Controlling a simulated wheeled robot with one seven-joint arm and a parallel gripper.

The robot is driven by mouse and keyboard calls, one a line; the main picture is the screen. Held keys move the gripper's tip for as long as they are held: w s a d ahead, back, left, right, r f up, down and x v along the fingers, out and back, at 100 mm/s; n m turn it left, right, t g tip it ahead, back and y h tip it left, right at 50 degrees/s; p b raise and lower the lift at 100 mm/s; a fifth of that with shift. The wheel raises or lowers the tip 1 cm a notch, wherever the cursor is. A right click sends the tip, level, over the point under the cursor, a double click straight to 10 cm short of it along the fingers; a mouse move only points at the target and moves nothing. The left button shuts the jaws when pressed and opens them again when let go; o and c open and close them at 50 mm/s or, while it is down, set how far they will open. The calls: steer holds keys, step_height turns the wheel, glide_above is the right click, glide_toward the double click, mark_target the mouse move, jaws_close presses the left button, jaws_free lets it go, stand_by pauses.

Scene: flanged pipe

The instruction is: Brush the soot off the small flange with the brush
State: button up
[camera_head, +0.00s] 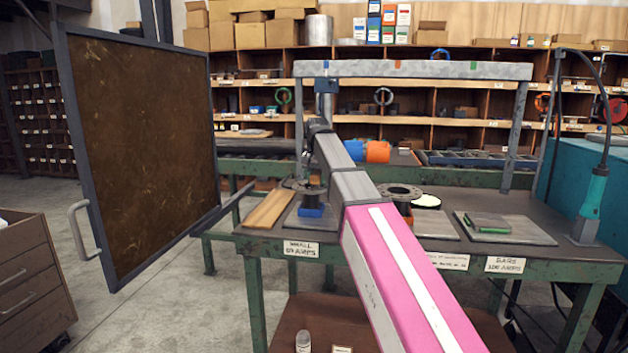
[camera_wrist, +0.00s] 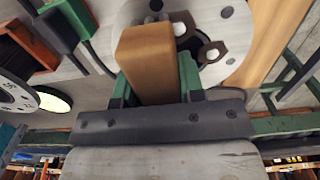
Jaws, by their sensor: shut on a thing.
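The small flange is a pale grey disc with bolt holes (camera_wrist: 222,15) in the wrist view. Dark brown patches (camera_wrist: 207,55) with pale round spots show on its face, close beside the brush. My gripper (camera_wrist: 156,78) has green fingers shut on the brush, whose tan block-like body (camera_wrist: 147,55) hides part of the flange. In the head view the small flange (camera_head: 309,188) stands on a blue support above the bench sign "SMALL". My gripper is over it there, partly hidden by my arm.
A larger dark flange (camera_head: 400,191) and a pale round disc (camera_head: 427,201) lie to the right. A wooden board (camera_head: 268,209) is on the left. A grey overhead beam (camera_head: 415,69) crosses above the bench.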

mark_target(299, 185)
steer(key=shift+s+d, duration=0.25)
steer(key=shift+d, duration=0.85)
steer(key=shift+w+a+f, duration=0.1)
steer(key=shift+w+a, duration=0.2)
steer(key=shift+a, duration=1.1)
steer(key=shift+w+a+r, duration=0.1)
steer(key=shift+w+a, duration=0.15)
steer(key=shift+a, duration=1.15)
steer(key=shift+w+a+f, duration=0.1)
steer(key=shift+w+a, duration=0.2)
steer(key=shift+a, duration=1.1)
steer(key=shift+s+d, duration=0.3)
steer(key=shift+d, duration=1.1)
steer(key=shift+s+d, duration=0.25)
steer(key=shift+d, duration=1.15)
steer(key=shift+s+d, duration=0.3)
steer(key=shift+d, duration=1.1)
steer(key=shift+r, duration=0.2)
steer(key=shift+r, duration=3.45)
steer(key=shift+f, duration=0.15)
steer(key=shift+f, duration=1.45)
